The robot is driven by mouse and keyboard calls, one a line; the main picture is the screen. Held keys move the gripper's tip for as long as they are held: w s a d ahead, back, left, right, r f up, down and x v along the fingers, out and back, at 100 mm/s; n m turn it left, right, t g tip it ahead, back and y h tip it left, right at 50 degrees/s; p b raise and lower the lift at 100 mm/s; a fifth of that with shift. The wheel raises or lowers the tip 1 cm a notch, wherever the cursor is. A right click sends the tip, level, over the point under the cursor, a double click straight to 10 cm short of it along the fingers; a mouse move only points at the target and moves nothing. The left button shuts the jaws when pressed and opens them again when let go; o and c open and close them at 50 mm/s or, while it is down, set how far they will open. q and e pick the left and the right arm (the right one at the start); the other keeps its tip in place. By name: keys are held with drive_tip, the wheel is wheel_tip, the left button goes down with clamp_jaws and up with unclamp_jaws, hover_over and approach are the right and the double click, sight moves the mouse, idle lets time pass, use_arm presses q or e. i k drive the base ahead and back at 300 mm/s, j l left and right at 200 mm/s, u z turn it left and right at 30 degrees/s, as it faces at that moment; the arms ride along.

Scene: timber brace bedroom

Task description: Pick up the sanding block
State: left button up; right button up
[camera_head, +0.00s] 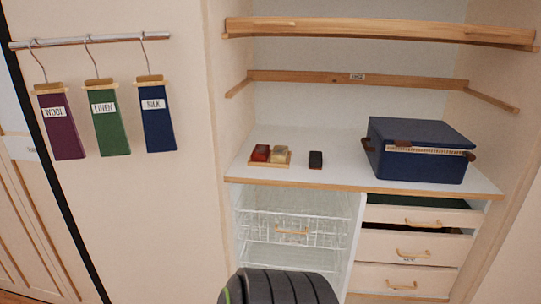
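A small dark block (315,160), which looks like the sanding block, stands on the white shelf top (345,178) near the middle of the view. It is apart from the things on either side of it. It is too small to make out its grit or surface. Neither of my grippers is in view, and nothing is seen touching the block.
A small wooden tray (286,164) with red and yellowish pieces lies left of the block. A blue fabric box (415,172) stands to the right. Wooden rails (370,30) cross above. Below are a wire basket (270,228) and drawers (405,249), the upper ones partly open.

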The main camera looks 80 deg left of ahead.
sight(316, 158)
drive_tip(key=u, duration=2.75)
